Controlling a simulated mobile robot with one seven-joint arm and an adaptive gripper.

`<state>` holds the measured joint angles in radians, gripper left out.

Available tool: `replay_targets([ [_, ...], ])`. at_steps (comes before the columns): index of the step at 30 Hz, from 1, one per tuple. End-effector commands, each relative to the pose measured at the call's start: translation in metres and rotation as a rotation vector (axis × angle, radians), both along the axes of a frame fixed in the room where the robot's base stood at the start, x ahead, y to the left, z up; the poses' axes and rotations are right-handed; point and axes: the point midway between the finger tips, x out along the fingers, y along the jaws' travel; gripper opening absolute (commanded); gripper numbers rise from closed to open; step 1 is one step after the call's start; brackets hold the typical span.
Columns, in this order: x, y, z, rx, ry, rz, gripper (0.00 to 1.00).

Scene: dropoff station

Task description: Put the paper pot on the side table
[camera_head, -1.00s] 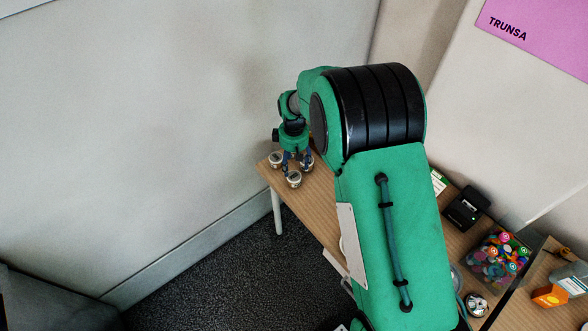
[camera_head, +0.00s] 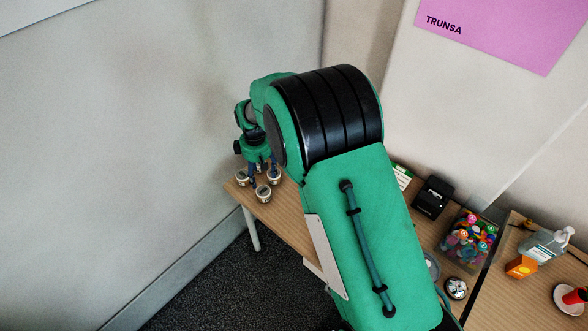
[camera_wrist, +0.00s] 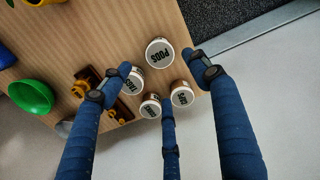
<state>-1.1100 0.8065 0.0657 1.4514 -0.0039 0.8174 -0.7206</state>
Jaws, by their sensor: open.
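Several small white-lidded pots stand together at the far end of a wooden table (camera_head: 290,222). In the wrist view one lid reads PODS (camera_wrist: 159,52). The lids of the left pot (camera_wrist: 132,82), lower pot (camera_wrist: 150,107) and right pot (camera_wrist: 182,94) are hard to read, so I cannot tell which is the paper pot. My gripper (camera_head: 258,182) is open, its blue fingers pointing down around and above the pots; it also shows in the wrist view (camera_wrist: 158,85). A second wooden top (camera_head: 492,300) is at the right; I cannot tell which is the side table.
A black device (camera_head: 433,197), a clear bin of colourful items (camera_head: 468,238) and a round silver thing (camera_head: 456,288) line the table. A wall stands behind the pots.

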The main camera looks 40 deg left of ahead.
Motion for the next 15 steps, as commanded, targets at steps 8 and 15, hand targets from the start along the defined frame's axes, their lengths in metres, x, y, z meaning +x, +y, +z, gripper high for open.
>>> replay_targets([
  [8, 0.0, -0.0001, -0.0001, 0.0, 0.0, 0.0, 0.61],
  [15, 0.004, -0.0029, 0.0049, 0.002, -0.001, -0.009, 0.61],
])
